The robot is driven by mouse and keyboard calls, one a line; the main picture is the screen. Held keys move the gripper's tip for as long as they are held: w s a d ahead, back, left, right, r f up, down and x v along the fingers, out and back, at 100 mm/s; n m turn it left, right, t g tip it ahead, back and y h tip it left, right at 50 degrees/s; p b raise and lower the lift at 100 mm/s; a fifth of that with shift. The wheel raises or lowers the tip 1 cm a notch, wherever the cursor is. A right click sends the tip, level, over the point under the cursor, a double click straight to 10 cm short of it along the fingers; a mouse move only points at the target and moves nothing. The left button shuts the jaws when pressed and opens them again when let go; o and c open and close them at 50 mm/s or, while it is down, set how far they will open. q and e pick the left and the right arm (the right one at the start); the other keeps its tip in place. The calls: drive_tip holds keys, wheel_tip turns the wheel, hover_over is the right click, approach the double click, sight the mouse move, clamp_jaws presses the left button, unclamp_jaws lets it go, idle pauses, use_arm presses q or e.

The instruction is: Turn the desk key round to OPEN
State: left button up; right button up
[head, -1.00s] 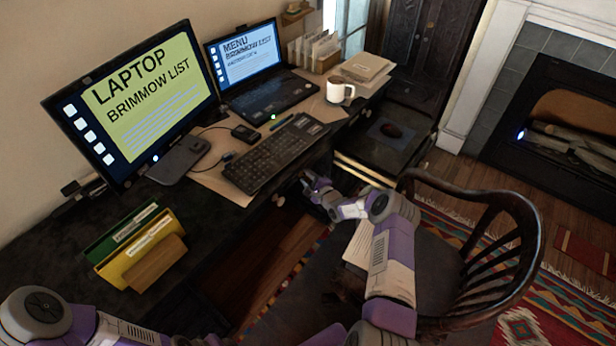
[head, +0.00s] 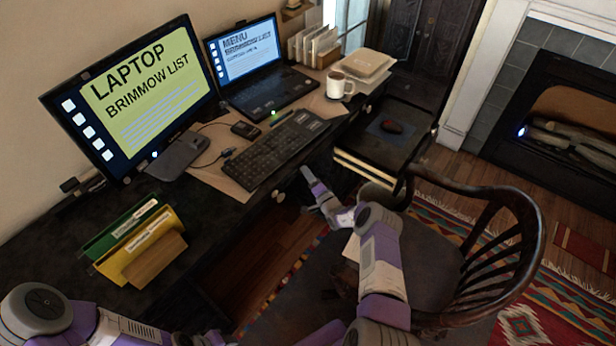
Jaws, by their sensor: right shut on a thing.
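My right gripper (head: 308,175) is at the front face of the dark desk (head: 232,214), just below the edge in front of the keyboard. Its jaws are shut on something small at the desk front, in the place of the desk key. The key itself is hidden by the fingers, and I cannot read any OPEN mark or which way the key points.
A wooden chair (head: 425,250) stands close to my right arm. The keyboard (head: 285,147), a white mug (head: 338,86) and yellow folder (head: 135,245) are on the desk.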

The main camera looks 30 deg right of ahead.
drive_tip(key=shift+a+f+n+t+y+b, duration=0.1)
drive_tip(key=shift+n+t+y+b, duration=0.25)
drive_tip(key=shift+n, duration=0.55)
drive_tip(key=shift+n+t+y+b, duration=0.15)
drive_tip(key=shift+n+y+b, duration=0.2)
drive_tip(key=shift+n, duration=0.55)
drive_tip(key=o, duration=1)
drive_tip(key=shift+o, duration=0.2)
drive_tip(key=p+v, duration=0.2)
drive_tip(key=v, duration=0.5)
drive_tip(key=shift+s, duration=0.3)
